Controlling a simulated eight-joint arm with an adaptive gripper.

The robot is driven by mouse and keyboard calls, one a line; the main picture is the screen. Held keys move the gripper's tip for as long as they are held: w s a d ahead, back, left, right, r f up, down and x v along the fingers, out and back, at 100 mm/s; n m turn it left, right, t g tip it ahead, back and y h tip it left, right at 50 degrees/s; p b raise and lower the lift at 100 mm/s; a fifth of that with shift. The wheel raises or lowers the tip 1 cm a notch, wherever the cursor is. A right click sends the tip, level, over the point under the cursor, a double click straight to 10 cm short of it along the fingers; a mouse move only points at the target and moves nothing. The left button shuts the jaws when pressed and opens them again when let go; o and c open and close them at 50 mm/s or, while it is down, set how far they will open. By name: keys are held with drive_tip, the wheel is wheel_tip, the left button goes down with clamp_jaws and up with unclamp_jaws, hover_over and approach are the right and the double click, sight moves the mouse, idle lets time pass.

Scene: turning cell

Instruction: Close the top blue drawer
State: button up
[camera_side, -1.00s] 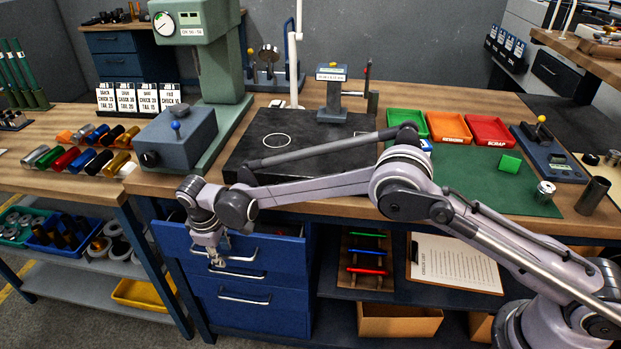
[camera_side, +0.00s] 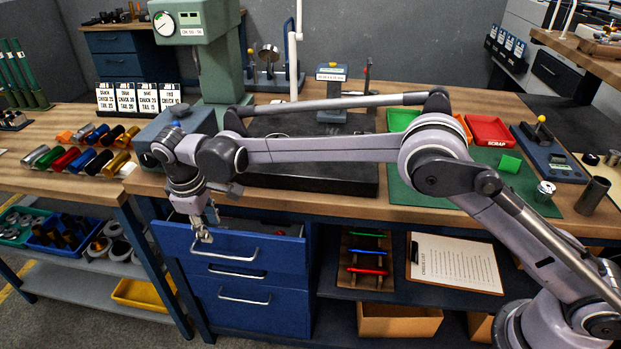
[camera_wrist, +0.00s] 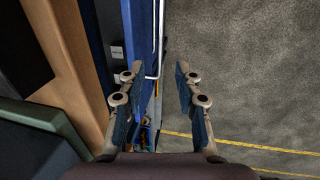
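The top blue drawer (camera_side: 275,247) stands partly pulled out from the cabinet under the bench, with its interior showing behind the front panel. Its silver handle (camera_side: 228,257) is on the front. In the wrist view the drawer's blue front (camera_wrist: 142,40) runs up the middle, with the handle (camera_wrist: 154,76) on its right side. My gripper (camera_side: 206,238) is at the drawer's upper front edge, above and left of the handle's middle. In the wrist view my gripper (camera_wrist: 160,75) has its fingers apart, with nothing held between them. I cannot tell whether it touches the drawer.
Lower blue drawers (camera_side: 240,310) with handles are shut below. The wooden benchtop (camera_side: 330,203) overhangs the cabinet. A shelf with a clipboard (camera_side: 455,262) and coloured tools is to the right. A parts rack (camera_side: 90,265) is at the left. The floor before the drawers is clear.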

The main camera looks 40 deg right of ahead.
drive_tip(key=shift+r, duration=0.2)
drive_tip(key=shift+s+f, duration=0.1)
drive_tip(key=shift+f, duration=0.05)
drive_tip(key=c, duration=0.7)
drive_tip(key=s+f+n+h, duration=0.1)
drive_tip(key=s+f+n, duration=0.1)
drive_tip(key=n, duration=0.1)
drive_tip(key=s+f+n+t+h, duration=0.1)
drive_tip(key=s+f+n, duration=0.1)
drive_tip(key=n, duration=0.1)
drive_tip(key=s+f+n+t, duration=0.1)
drive_tip(key=s+f+n, duration=0.1)
drive_tip(key=f+n, duration=0.1)
drive_tip(key=shift+a+f+n+h, duration=0.1)
drive_tip(key=shift+a+n+h, duration=0.3)
drive_tip(key=shift+n, duration=0.1)
clamp_jaws()
drive_tip(key=s+d+f+n+t+h, duration=0.2)
drive_tip(key=s+f+n+t, duration=0.1)
drive_tip(key=s+n, duration=0.4)
drive_tip(key=shift+n, duration=0.5)
drive_tip(key=x, duration=0.4)
drive_tip(key=w+r+x, duration=0.1)
drive_tip(key=x, duration=0.3)
drive_tip(key=w+r+x, duration=0.1)
drive_tip(key=x, duration=0.3)
drive_tip(key=shift+d+f, duration=0.15)
drive_tip(key=shift+d, duration=0.35)
drive_tip(key=shift+w+d, duration=0.4)
drive_tip(key=shift+w, duration=0.1)
